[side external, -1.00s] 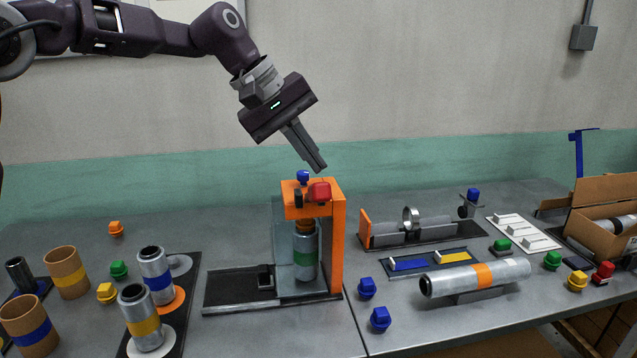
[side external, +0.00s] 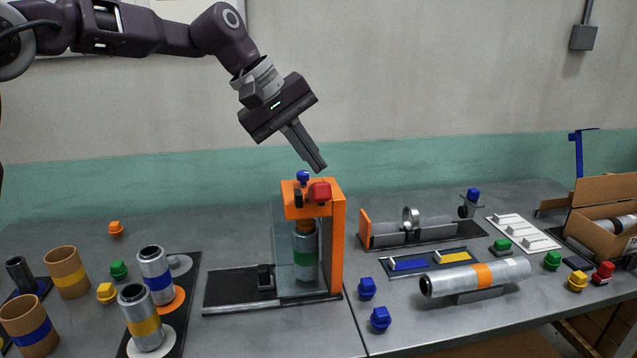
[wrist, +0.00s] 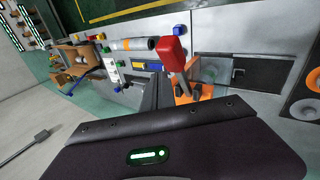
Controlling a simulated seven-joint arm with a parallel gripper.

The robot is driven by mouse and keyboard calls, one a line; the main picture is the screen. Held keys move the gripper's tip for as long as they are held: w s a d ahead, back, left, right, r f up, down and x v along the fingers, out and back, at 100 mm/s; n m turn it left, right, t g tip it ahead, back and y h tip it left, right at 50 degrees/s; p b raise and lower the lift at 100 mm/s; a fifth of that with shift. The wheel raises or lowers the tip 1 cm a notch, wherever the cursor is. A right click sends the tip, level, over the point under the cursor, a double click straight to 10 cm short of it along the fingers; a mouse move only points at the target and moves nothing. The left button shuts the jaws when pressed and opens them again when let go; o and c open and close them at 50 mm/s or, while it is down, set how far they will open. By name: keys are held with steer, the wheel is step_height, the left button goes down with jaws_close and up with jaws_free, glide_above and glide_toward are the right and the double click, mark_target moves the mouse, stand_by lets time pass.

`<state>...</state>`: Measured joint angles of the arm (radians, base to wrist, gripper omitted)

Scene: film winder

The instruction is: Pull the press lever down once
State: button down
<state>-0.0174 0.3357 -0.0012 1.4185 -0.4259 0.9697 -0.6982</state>
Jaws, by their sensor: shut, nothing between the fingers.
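The orange press (side external: 337,245) stands upright at the middle of the table. Its lever has a red handle (side external: 319,192) at the top front of the press head; the handle also shows in the wrist view (wrist: 173,50). A blue knob (side external: 303,177) sits on top of the press. Under the head, behind a clear panel, stands a silver roll with a green band (side external: 305,257). My gripper (side external: 321,168) is shut and empty, just above the red handle and apart from it.
Rolls with blue and yellow bands (side external: 156,276) stand on a black mat to the left. A roll with an orange band (side external: 478,277) lies on a cradle to the right. Several coloured caps lie around the table. A cardboard box (side external: 600,231) stands at far right. Air above the table is clear.

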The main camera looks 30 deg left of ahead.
mark_target(314, 194)
steer(key=shift+s+d+f, duration=0.15)
steer(key=shift+f, duration=0.2)
step_height(314, 194, down, 7)
steer(key=s+d, duration=0.3)
stand_by(6.9)
